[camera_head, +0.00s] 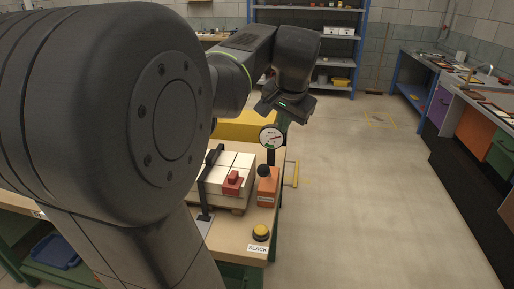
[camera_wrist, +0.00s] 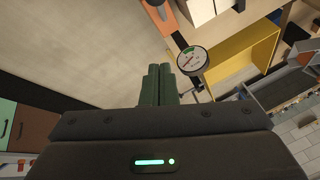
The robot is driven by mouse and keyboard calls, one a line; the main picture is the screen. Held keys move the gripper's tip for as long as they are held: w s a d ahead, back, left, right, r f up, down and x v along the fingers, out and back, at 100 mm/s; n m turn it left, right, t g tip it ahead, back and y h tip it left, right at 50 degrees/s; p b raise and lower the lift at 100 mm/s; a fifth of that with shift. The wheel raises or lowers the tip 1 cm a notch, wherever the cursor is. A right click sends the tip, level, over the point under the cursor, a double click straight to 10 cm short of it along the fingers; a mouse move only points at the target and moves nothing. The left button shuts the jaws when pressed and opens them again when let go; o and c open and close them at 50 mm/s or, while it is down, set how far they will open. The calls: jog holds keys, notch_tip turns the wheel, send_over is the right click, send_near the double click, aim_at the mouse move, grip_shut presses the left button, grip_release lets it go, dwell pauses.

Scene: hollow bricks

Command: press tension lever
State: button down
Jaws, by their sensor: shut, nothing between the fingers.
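A stack of white bricks (camera_head: 222,171) sits on the bench (camera_head: 228,229) in the head view, with a black strap frame (camera_head: 205,188) and a red block (camera_head: 233,183) on it. To its right stands an orange housing (camera_head: 267,188) with a black ball knob (camera_head: 264,170), possibly the tension lever. A round gauge (camera_head: 271,137) stands behind it and also shows in the wrist view (camera_wrist: 192,59). My gripper (camera_head: 281,126) is beside the gauge, above the bench's far right part. In the wrist view my gripper's green fingers (camera_wrist: 159,69) are together and empty, apart from the gauge.
A yellow button (camera_head: 261,232) and a "SLACK" label (camera_head: 257,249) are at the bench's front right corner. A yellow bar (camera_head: 296,174) sticks out at its right edge. A yellow bin (camera_head: 243,130) is behind. Open floor (camera_head: 350,190) lies to the right.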

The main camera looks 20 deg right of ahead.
send_over(266, 173)
jog(key=w+d, duration=0.3)
jog(key=d, duration=0.2)
notch_tip(266, 173, down, 9)
jog(key=a+f, duration=0.1)
jog(key=s+a+f, duration=0.1)
jog(key=a, duration=0.1)
jog(key=shift+f, duration=0.1)
jog(key=shift+s+f, duration=0.1)
jog(key=shift+f, duration=0.05)
jog(key=s+a+f+t+h+b, duration=0.3)
jog(key=f+b, duration=0.6)
jog(key=b, duration=1.1)
jog(key=s+t, duration=0.2)
jog(key=shift+s+a+t, duration=0.2)
jog(key=shift+s+t, duration=0.15)
jog(key=shift+t, duration=0.05)
jog(key=shift+f+b, duration=0.25)
jog(key=shift+b, duration=0.1)
